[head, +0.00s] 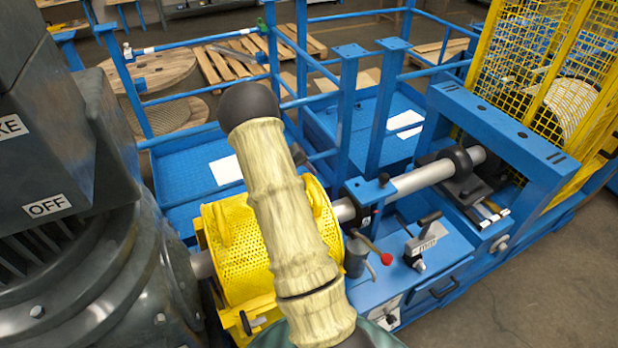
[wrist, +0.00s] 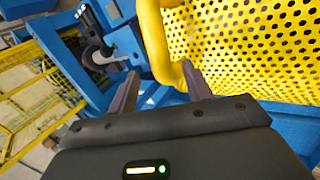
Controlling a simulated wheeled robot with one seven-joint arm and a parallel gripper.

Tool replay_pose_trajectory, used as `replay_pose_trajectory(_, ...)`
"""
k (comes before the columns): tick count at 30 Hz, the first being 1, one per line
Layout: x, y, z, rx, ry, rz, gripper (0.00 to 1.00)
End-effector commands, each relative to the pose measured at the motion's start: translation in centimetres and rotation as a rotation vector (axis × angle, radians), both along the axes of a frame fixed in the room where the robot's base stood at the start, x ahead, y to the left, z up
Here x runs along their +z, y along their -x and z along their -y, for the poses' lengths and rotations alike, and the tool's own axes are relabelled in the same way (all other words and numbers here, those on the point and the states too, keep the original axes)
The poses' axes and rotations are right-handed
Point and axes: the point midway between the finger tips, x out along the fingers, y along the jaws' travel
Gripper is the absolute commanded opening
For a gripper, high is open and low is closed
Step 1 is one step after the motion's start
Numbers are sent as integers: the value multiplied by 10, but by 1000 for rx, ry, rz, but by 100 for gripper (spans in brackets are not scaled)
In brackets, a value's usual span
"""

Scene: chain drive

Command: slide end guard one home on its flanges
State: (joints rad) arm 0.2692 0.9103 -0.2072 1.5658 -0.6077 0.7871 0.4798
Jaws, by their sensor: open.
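A yellow perforated guard (head: 229,262) sits around the shaft between the dark motor housing and the blue stand. I take it as end guard one. My sleeved arm covers its middle in the head view, and its flanges cannot be made out. In the wrist view the guard's perforated wall (wrist: 256,45) fills the upper right, with its bent yellow handle (wrist: 156,42) in front. My gripper (wrist: 160,90) is open, its two fingers apart, with the handle's lower bend between or just beyond the fingertips; contact cannot be told. The head view hides the gripper behind my arm.
The dark motor housing (head: 110,270) stands close on the left. A grey shaft (head: 415,180) runs right from the guard. A red-knobbed lever (head: 386,259) and a clamp (head: 422,245) stand on the blue bench. A yellow mesh cage (head: 535,65) is at the far right.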

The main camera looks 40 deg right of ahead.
Motion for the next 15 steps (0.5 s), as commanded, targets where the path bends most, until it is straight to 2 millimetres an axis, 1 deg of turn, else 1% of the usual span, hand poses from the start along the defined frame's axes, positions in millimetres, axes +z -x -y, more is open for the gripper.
replay_pose_trajectory(3,-14,5,9,2,-2,-4,50)
replay_pose_trajectory(6,-25,7,15,1,-1,-3,50)
replay_pose_trajectory(10,-33,8,19,3,-1,-2,50)
replay_pose_trajectory(15,-35,9,21,1,-1,1,50)
